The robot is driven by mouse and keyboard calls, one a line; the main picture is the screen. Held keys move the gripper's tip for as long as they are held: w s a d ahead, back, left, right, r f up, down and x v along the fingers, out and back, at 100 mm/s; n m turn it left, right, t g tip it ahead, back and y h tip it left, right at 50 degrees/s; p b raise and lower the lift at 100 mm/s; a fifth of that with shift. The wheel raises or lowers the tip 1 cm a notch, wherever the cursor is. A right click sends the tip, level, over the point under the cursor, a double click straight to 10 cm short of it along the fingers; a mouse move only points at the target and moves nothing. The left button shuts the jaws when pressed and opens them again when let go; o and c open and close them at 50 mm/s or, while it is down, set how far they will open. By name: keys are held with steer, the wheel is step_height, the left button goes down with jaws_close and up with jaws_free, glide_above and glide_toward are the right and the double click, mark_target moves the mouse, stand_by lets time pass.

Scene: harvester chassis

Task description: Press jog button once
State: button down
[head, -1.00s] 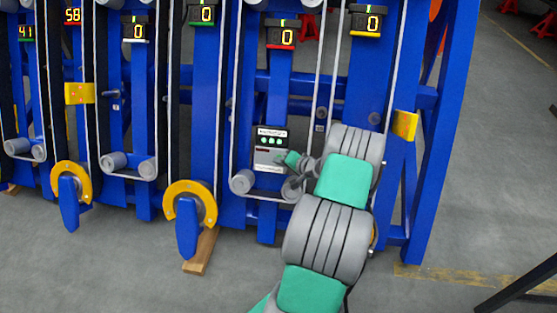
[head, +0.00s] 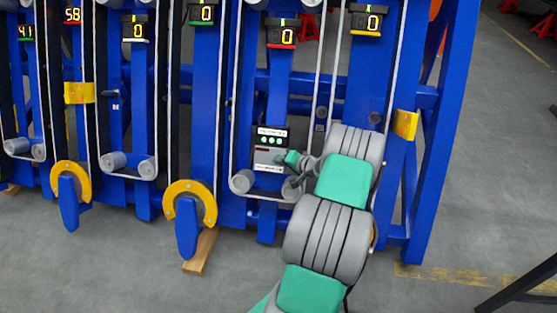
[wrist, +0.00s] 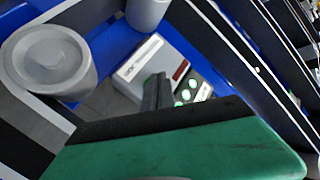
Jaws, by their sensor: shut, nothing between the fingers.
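The control panel (head: 268,150) is a small grey box with a dark top strip on a blue post. It has a row of three pale green round buttons, with a dark red strip display below. In the wrist view the panel (wrist: 141,62) appears rotated, with the lit buttons (wrist: 203,91) beside my fingers. The labels are too small to read, so I cannot tell which button is jog. My gripper (head: 279,161) is shut and empty, close to the panel's lower right. In the wrist view my gripper (wrist: 155,92) partly covers the button area; contact cannot be told.
A grey roller (wrist: 48,58) stands close to my gripper in the wrist view. Rollers (head: 242,181) and belts flank the panel. Lit number displays (head: 281,36) hang above. The grey floor in front is mostly clear.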

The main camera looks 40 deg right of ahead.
steer(key=shift+w+d+f, duration=0.15)
steer(key=shift+d+f, duration=0.05)
steer(key=shift+s+a+r, duration=0.2)
steer(key=shift+a+r, duration=0.05)
steer(key=shift+a, duration=0.05)
stand_by(0.3)
steer(key=shift+a+r+p, duration=0.1)
steer(key=shift+p, duration=0.2)
steer(key=s+a+r+p, duration=0.1)
steer(key=a+p, duration=0.1)
steer(key=s+a+r+p, duration=0.1)
steer(key=s+a+p, duration=0.1)
steer(key=shift+s+r, duration=0.1)
steer(key=shift+r, duration=0.3)
